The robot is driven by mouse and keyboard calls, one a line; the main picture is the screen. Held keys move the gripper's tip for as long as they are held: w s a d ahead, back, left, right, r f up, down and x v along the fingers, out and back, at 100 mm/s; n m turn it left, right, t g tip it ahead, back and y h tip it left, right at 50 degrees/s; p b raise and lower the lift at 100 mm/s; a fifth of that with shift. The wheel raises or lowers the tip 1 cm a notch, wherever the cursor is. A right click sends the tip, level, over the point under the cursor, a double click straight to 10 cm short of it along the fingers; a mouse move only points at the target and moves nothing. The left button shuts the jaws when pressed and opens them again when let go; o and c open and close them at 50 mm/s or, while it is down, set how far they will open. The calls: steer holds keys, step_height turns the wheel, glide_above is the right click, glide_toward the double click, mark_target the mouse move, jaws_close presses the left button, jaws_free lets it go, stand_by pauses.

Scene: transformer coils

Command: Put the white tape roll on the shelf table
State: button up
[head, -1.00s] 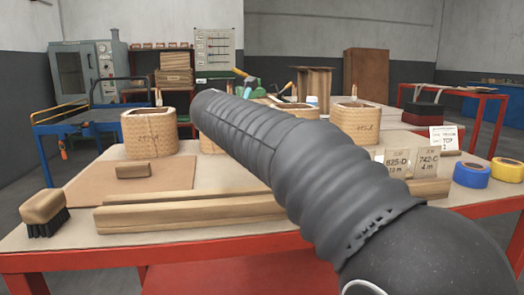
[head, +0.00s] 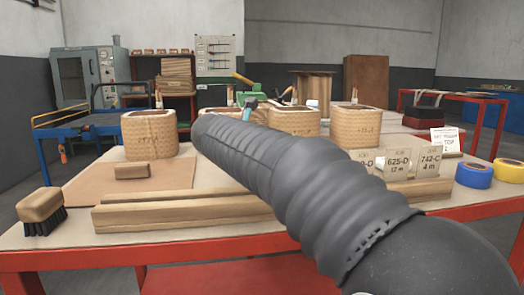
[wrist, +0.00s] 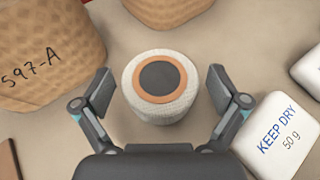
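The white tape roll (wrist: 178,106) has an orange-brown core ring and a dark centre. It lies on the beige tabletop in the wrist view, between my two spread fingers. My gripper (wrist: 160,92) is open, with a finger on each side of the roll and a visible gap on both sides. In the head view my arm hides the roll and most of the gripper; only a small grey and teal part of it shows (head: 250,106). I cannot tell for sure which piece of furniture is the shelf table; a red-framed table (head: 498,96) stands at the back right.
A wound coil marked 597-A (wrist: 45,50) is left of my gripper, and a KEEP DRY packet (wrist: 280,135) is close on the right. Several coils (head: 150,135), wood bars (head: 180,212), a brush (head: 42,210) and blue (head: 474,175) and yellow (head: 508,170) tape rolls share the worktable.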

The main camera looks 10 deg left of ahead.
steer(key=shift+s+r, duration=0.1)
steer(key=shift+r, duration=0.1)
steer(key=p+v, duration=0.1)
steer(key=v, duration=1)
steer(key=shift+s+a+r, duration=0.15)
steer(key=shift+s+a, duration=0.05)
steer(key=shift+s, duration=0.15)
steer(key=shift+p, duration=0.3)
